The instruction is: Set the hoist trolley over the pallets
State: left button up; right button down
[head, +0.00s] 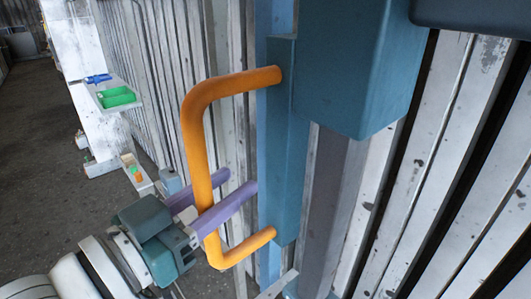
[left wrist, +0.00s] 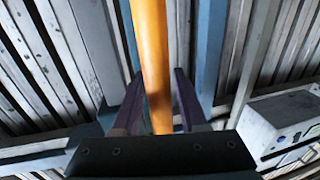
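A bent orange handle (head: 200,150) is fixed at both ends to a teal upright block (head: 283,150), which I take to be part of the hoist trolley. My left gripper (head: 241,180) reaches in from the lower left, with its two purple fingers on either side of the handle's long bar. In the left wrist view the orange handle (left wrist: 152,60) runs between the fingers, with gaps beside it. The left gripper is open and holds nothing. I cannot make out any pallets. My right gripper is not in view.
A larger teal housing (head: 360,60) hangs right of the handle. Ribbed metal wall panels (head: 440,150) stand close behind. A shelf with a green tray (head: 116,97) is at the left. Grey floor (head: 40,130) is open at the far left. A pale box (left wrist: 285,120) shows in the wrist view.

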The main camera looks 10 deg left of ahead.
pick_arm(q)
grip_shut()
dwell(1.1)
